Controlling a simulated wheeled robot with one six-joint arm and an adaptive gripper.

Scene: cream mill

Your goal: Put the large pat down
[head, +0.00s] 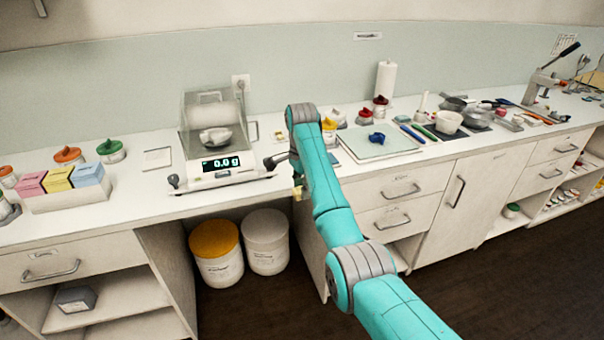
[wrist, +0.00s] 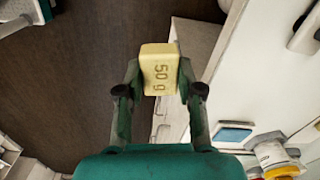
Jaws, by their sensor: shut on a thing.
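The large pat (wrist: 160,70) is a pale yellow block marked "50 g". My gripper (wrist: 158,90) is shut on it, with one finger on each side, in the wrist view. In the head view the pat (head: 297,193) shows small below my arm's end, in front of the counter's front edge. My gripper is mostly hidden there behind my arm. In the wrist view the pat is seen against the dark floor and the pale cabinet side, with the white counter to the right.
A balance (head: 222,165) reading 0.0 g, with a dish on it, stands on the counter left of my arm. Pink, yellow and blue boxes (head: 58,180) are further left. A glass board (head: 377,145) lies right. Two tubs (head: 217,255) stand below the counter.

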